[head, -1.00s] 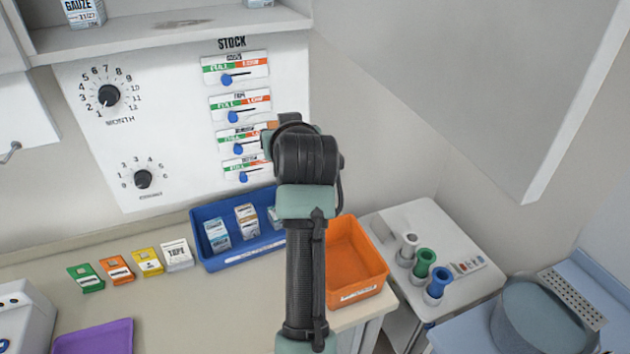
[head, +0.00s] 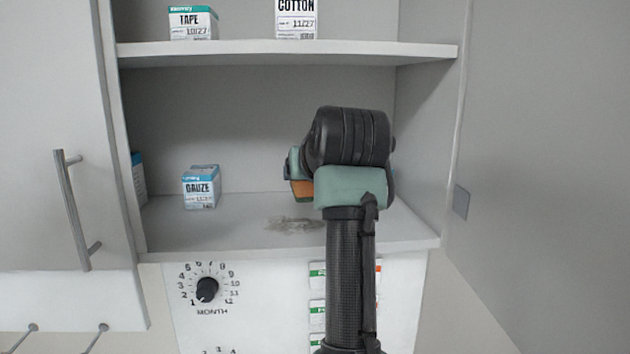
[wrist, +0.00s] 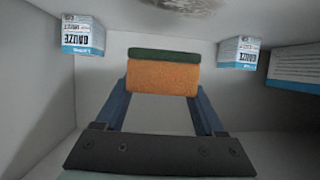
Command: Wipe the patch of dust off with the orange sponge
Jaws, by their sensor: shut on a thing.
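The orange sponge (wrist: 163,78) has a dark green layer along one side. It sits between the two blue fingers of my gripper (wrist: 162,90), which are shut on it. In the head view, only a small orange part of the sponge (head: 302,190) shows left of my arm; the arm hides the rest. The patch of dust (head: 295,223) is a grey-brown smudge on the lower cabinet shelf. The sponge shows above and just right of it in the head view. In the wrist view the dust (wrist: 185,5) is at the top edge, apart from the sponge.
A gauze box (head: 201,187) stands on the same shelf, left of the dust. Another box (head: 138,178) is partly hidden behind the cabinet's left edge. The upper shelf (head: 270,54) holds tape and cotton boxes. The right side wall (head: 428,140) is close to my arm.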

